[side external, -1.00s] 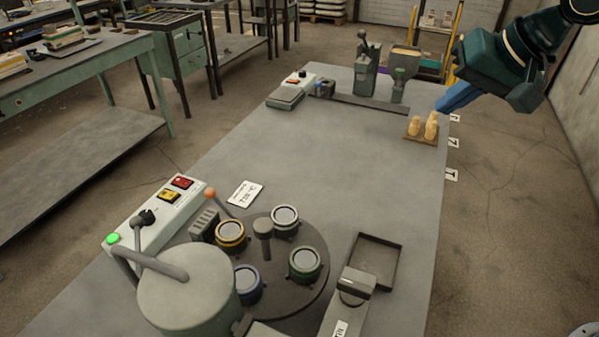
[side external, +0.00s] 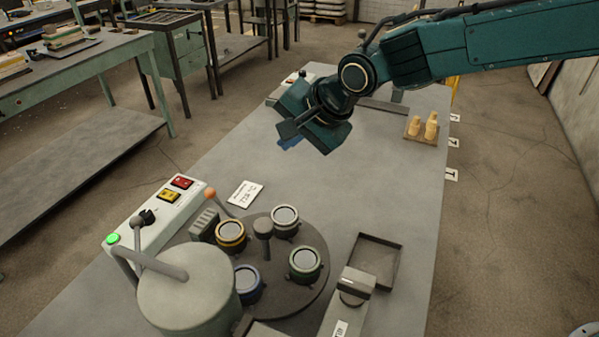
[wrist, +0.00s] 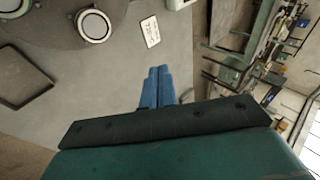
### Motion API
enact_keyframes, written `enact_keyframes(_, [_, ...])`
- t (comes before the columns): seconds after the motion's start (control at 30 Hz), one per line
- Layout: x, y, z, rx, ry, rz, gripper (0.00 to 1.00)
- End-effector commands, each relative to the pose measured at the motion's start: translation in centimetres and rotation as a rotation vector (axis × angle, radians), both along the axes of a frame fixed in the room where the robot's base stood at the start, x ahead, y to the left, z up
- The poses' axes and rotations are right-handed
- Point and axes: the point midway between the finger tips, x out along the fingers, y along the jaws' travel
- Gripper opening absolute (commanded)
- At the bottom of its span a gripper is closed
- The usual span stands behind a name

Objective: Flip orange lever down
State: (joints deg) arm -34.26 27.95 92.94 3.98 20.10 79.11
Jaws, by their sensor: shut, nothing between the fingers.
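The orange lever is a grey rod with an orange ball (side external: 210,193) on its end. It leans up and to the left beside the dark turntable (side external: 318,268), next to a ribbed block (side external: 203,224). My gripper (side external: 290,142) hangs over the middle of the table, well behind the lever and apart from it. In the wrist view, its blue fingers (wrist: 156,88) are together and hold nothing. The lever does not show clearly in the wrist view.
Several round cups, such as the yellow-banded one (side external: 230,234), stand on the turntable. A control box (side external: 160,212) with a red switch, a yellow switch and a green button lies left. A large grey pot (side external: 188,290) is in front. The table between my gripper and the turntable holds only a white card (side external: 245,193).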

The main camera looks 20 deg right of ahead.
Motion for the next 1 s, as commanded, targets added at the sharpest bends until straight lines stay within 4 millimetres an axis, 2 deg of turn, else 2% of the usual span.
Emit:
enact_keyframes(0.03, [0.2,1.4,-1.0,0.017,0.007,-0.007,0.00])
enact_keyframes(0.2, [0.8,5.1,-3.7,0.080,0.026,-0.048,0.00])
enact_keyframes(0.4, [0.9,8.2,-6.0,0.133,0.043,-0.080,0.00])
enact_keyframes(0.6, [0.9,9.3,-6.8,0.155,0.050,-0.094,0.00])
enact_keyframes(1.0, [1.0,9.4,-6.9,0.156,0.050,-0.095,0.00])
